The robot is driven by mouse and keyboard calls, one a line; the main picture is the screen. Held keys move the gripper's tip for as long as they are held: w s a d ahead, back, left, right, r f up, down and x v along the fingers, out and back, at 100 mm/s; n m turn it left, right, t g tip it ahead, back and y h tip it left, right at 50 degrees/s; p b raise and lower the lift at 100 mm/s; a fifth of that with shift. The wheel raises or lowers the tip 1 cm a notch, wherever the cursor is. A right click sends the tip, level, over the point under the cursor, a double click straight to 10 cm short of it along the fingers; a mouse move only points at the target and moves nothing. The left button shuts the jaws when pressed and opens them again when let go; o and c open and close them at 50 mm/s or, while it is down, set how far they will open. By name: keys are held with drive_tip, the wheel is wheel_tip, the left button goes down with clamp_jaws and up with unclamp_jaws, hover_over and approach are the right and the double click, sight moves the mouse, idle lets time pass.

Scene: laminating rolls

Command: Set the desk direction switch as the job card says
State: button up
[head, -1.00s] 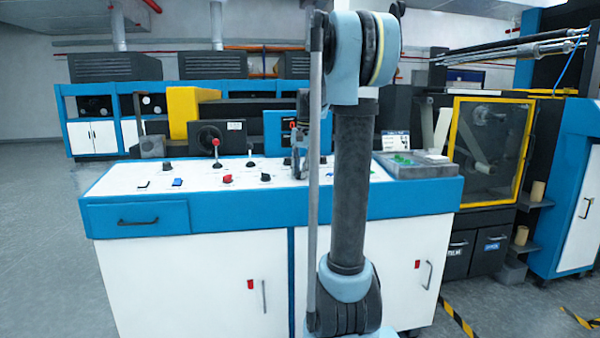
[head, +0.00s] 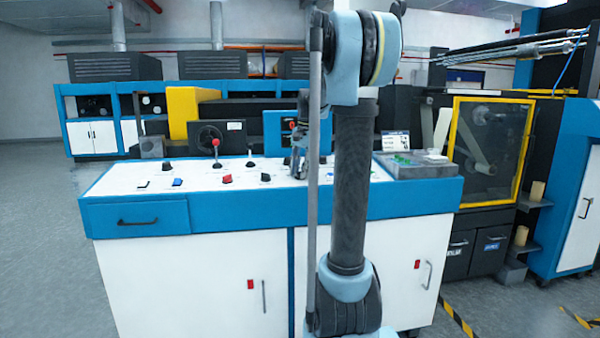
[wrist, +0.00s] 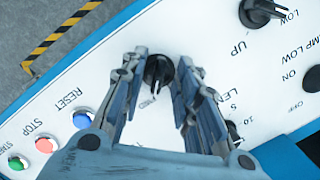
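My gripper (wrist: 160,75) is open in the wrist view, with one finger on each side of a black rotary knob (wrist: 158,70) on the white desk panel. Whether the fingers touch the knob I cannot tell. The knob's label is mostly hidden by my gripper, so I cannot confirm it is the direction switch. In the head view my gripper (head: 299,176) is low over the panel (head: 205,182), partly behind my arm. A white card (head: 396,140), possibly the job card, stands at the desk's back right; its text is too small to read.
Another black knob (wrist: 262,12) by "UP" and "LOW" sits at the upper right. Blue (wrist: 82,118), red (wrist: 45,144) and green (wrist: 17,163) buttons lie at the lower left. A red-topped lever (head: 216,152) and a grey tray (head: 428,168) are on the desk.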

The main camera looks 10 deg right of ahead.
wheel_tip(320, 180, up, 12)
drive_tip(key=d, duration=0.1)
drive_tip(key=shift+s+d, duration=0.25)
drive_tip(key=shift+d, duration=0.05)
idle(0.4)
drive_tip(key=shift+f, duration=0.15)
drive_tip(key=s+a+f+n+t+h, duration=0.1)
drive_tip(key=s+f+n, duration=0.8)
drive_tip(key=s+f, duration=2.3)
drive_tip(key=shift+s+a+f+t, duration=0.3)
drive_tip(key=shift+s, duration=0.95)
drive_tip(key=shift+w+f, duration=0.2)
drive_tip(key=shift+w, duration=0.25)
